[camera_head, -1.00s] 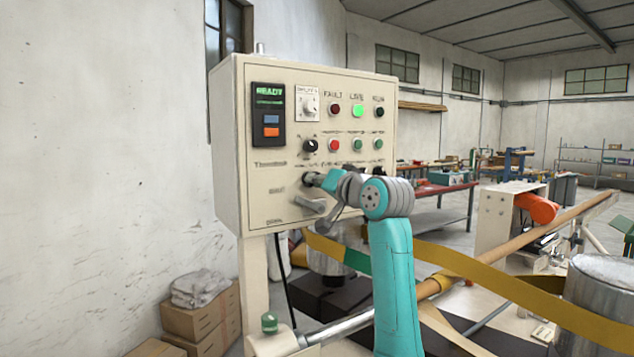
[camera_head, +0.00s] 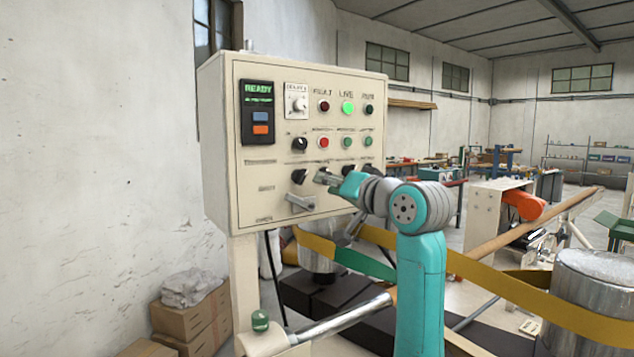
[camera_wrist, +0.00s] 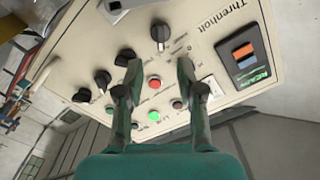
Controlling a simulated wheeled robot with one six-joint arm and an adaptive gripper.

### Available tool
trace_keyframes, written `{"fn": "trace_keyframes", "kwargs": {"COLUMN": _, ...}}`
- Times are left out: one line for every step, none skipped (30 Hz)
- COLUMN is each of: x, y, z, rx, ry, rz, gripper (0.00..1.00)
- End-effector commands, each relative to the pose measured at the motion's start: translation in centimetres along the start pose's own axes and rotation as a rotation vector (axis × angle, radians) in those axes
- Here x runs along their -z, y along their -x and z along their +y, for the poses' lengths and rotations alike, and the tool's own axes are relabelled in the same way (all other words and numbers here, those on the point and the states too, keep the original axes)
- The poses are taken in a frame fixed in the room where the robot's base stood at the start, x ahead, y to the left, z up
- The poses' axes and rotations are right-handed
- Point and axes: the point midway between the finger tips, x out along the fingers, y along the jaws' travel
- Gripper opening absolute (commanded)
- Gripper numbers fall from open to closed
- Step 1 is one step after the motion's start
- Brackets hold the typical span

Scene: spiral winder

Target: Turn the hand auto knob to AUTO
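The control panel (camera_head: 275,215) faces me at centre left. Its lower row has black knobs: a left knob (camera_head: 299,176), which shows large in the wrist view (camera_wrist: 160,35), and several to its right, such as this one (camera_wrist: 102,80). Another black knob (camera_head: 299,144) sits above, left of the red button. Labels are too small to tell which is the hand auto knob. My gripper (camera_head: 328,179) is at the lower row, right of the left knob. In the wrist view my gripper (camera_wrist: 160,72) has its fingers apart with nothing between them; the left fingertip overlaps a second knob (camera_wrist: 125,57).
The panel also bears a READY display (camera_head: 257,112), a white dial (camera_head: 296,103), a lit green lamp (camera_head: 347,108) and a protruding metal handle (camera_head: 301,203) below the knobs. A yellow band (camera_head: 500,285) and metal drum (camera_head: 597,290) lie to the right.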

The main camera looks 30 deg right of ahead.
Motion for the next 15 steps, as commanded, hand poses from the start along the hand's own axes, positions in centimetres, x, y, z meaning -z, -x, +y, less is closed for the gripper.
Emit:
{"fn": "trace_keyframes", "kwargs": {"x": 0.1, "y": 0.8, "z": 0.0, "rx": 0.0, "ry": 0.001, "rz": 0.002, "gripper": 0.38}}
{"fn": "trace_keyframes", "kwargs": {"x": 0.1, "y": 1.2, "z": 0.1, "rx": -0.001, "ry": 0.0, "rz": 0.001, "gripper": 0.38}}
{"fn": "trace_keyframes", "kwargs": {"x": 0.1, "y": 1.6, "z": 0.1, "rx": 0.0, "ry": 0.0, "rz": 0.001, "gripper": 0.38}}
{"fn": "trace_keyframes", "kwargs": {"x": 0.1, "y": 1.9, "z": 0.0, "rx": 0.0, "ry": 0.0, "rz": 0.002, "gripper": 0.38}}
{"fn": "trace_keyframes", "kwargs": {"x": 0.1, "y": 2.1, "z": 0.0, "rx": 0.0, "ry": -0.001, "rz": 0.001, "gripper": 0.38}}
{"fn": "trace_keyframes", "kwargs": {"x": 0.0, "y": 2.4, "z": 0.0, "rx": 0.0, "ry": -0.001, "rz": 0.0, "gripper": 0.38}}
{"fn": "trace_keyframes", "kwargs": {"x": 0.0, "y": 2.5, "z": 0.0, "rx": 0.0, "ry": -0.001, "rz": 0.0, "gripper": 0.38}}
{"fn": "trace_keyframes", "kwargs": {"x": 0.0, "y": 2.6, "z": 0.0, "rx": 0.0, "ry": -0.001, "rz": 0.0, "gripper": 0.38}}
{"fn": "trace_keyframes", "kwargs": {"x": 0.0, "y": 2.7, "z": 0.0, "rx": 0.0, "ry": 0.0, "rz": -0.001, "gripper": 0.38}}
{"fn": "trace_keyframes", "kwargs": {"x": 0.0, "y": 2.8, "z": 0.0, "rx": 0.0, "ry": 0.0, "rz": -0.001, "gripper": 0.38}}
{"fn": "trace_keyframes", "kwargs": {"x": 0.0, "y": 2.8, "z": 0.0, "rx": 0.0, "ry": -0.001, "rz": -0.001, "gripper": 0.38}}
{"fn": "trace_keyframes", "kwargs": {"x": 0.0, "y": 2.8, "z": 0.0, "rx": 0.0, "ry": 0.0, "rz": -0.001, "gripper": 0.38}}
{"fn": "trace_keyframes", "kwargs": {"x": 0.0, "y": 2.8, "z": 0.0, "rx": 0.0, "ry": -0.001, "rz": -0.001, "gripper": 0.38}}
{"fn": "trace_keyframes", "kwargs": {"x": 0.0, "y": 2.8, "z": 0.0, "rx": 0.0, "ry": -0.001, "rz": -0.001, "gripper": 0.38}}
{"fn": "trace_keyframes", "kwargs": {"x": 0.0, "y": 2.8, "z": 0.0, "rx": 0.0, "ry": -0.001, "rz": -0.001, "gripper": 0.38}}
